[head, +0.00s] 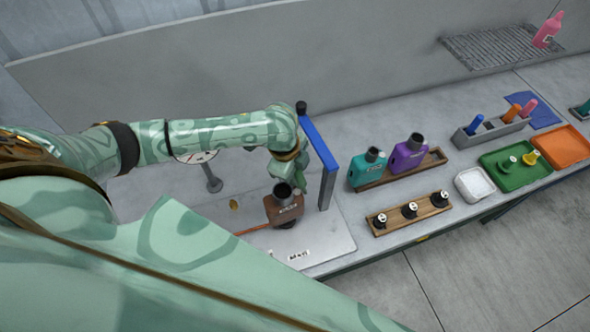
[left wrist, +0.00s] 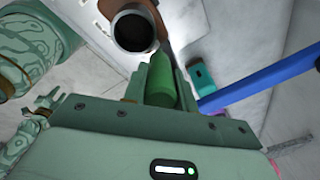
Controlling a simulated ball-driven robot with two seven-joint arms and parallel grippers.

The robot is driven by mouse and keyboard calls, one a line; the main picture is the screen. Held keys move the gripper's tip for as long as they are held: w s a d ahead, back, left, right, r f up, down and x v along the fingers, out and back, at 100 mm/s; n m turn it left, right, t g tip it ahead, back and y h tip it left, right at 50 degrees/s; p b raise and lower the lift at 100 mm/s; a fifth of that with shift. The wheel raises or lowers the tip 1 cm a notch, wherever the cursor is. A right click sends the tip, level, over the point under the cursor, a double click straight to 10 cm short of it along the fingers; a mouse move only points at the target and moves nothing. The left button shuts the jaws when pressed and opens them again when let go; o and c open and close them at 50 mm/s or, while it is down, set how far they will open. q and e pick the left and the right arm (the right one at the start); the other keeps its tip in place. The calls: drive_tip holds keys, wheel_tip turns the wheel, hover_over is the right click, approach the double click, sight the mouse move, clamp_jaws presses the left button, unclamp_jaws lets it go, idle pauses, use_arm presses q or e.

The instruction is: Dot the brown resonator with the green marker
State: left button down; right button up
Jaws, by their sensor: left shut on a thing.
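The brown resonator (head: 284,210) stands on the pale plate at the left part of the bench, its dark pipe mouth facing up. In the left wrist view its pipe mouth (left wrist: 135,28) is just beyond my fingers. My left gripper (head: 294,168) is right behind and above the resonator in the head view, partly hidden by its own arm. In the left wrist view the left gripper (left wrist: 163,78) is shut on the green marker (left wrist: 161,82), which points toward the resonator. I cannot tell whether the marker touches it.
Teal (head: 366,170) and purple (head: 408,154) resonators stand on a wooden rack. A grey holder (head: 490,131) has blue, orange and pink markers. Green (head: 530,172) and orange (head: 562,150) trays lie farther right.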

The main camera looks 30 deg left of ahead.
drive_tip(key=shift+r+p, duration=2.3)
idle(5.7)
